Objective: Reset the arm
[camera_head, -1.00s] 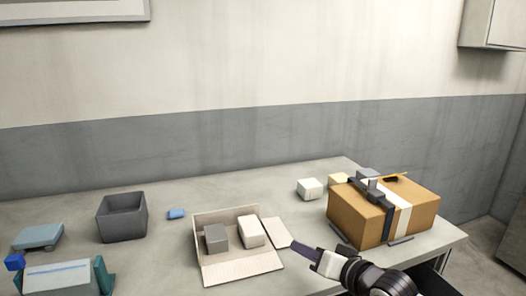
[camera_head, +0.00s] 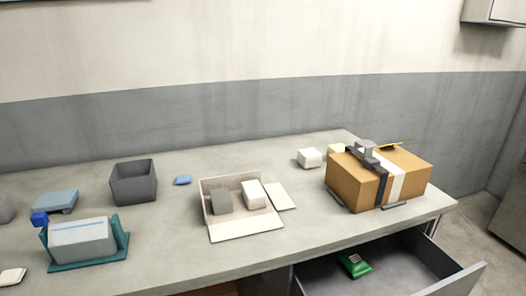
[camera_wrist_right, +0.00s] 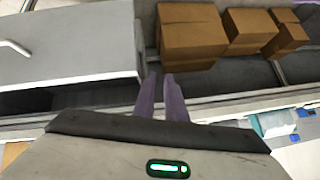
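My right gripper (camera_wrist_right: 161,76) shows in the right wrist view, with two purple fingers close together and nothing between them. It looks shut or very nearly so. In that view it is over floor-level clutter, with brown boxes (camera_wrist_right: 192,32) beyond its tips and a grey cabinet-like body (camera_wrist_right: 70,45) at left. Neither gripper nor arm shows in the head view. My left gripper is not in view.
The grey table (camera_head: 160,235) holds an open white carton (camera_head: 245,228) with two blocks, a dark bin (camera_head: 134,184), a teal stand (camera_head: 90,265) and a strapped brown box (camera_head: 350,188). Below the right side, an open drawer (camera_head: 440,285) holds a green item (camera_head: 355,265).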

